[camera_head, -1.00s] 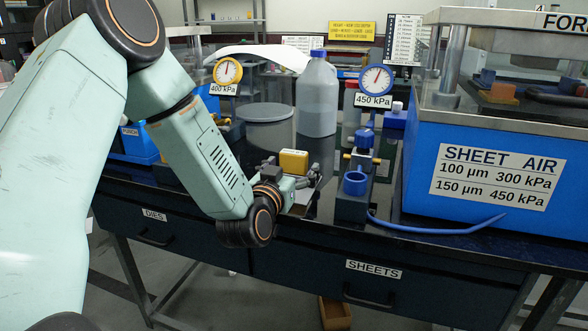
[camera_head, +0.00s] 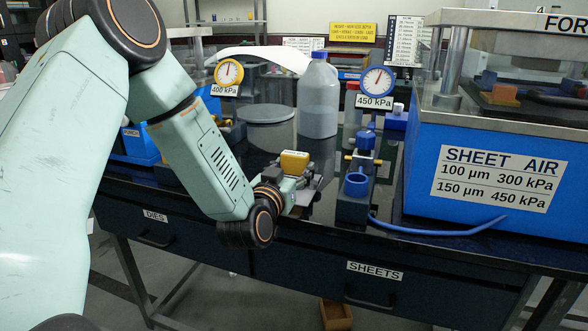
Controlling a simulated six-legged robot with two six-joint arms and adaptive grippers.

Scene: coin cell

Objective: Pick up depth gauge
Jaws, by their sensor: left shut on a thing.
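The depth gauge (camera_head: 294,161), as far as I can tell, is the small yellow-bodied device at the front of the dark bench. My left gripper (camera_head: 298,183) reaches it from the left and is shut on it, with grey finger parts around its lower portion. The yellow body shows above the fingers and looks slightly tilted. Its lower part is hidden by the gripper, and I cannot tell whether it touches the bench. My right gripper is not in view.
Right of the gripper stands a blue valve fitting (camera_head: 356,184) with a hose, below the 450 kPa dial (camera_head: 376,81). A blue sheet-air machine (camera_head: 420,165) fills the right. A translucent bottle (camera_head: 318,98) and a grey round lid (camera_head: 266,110) stand behind.

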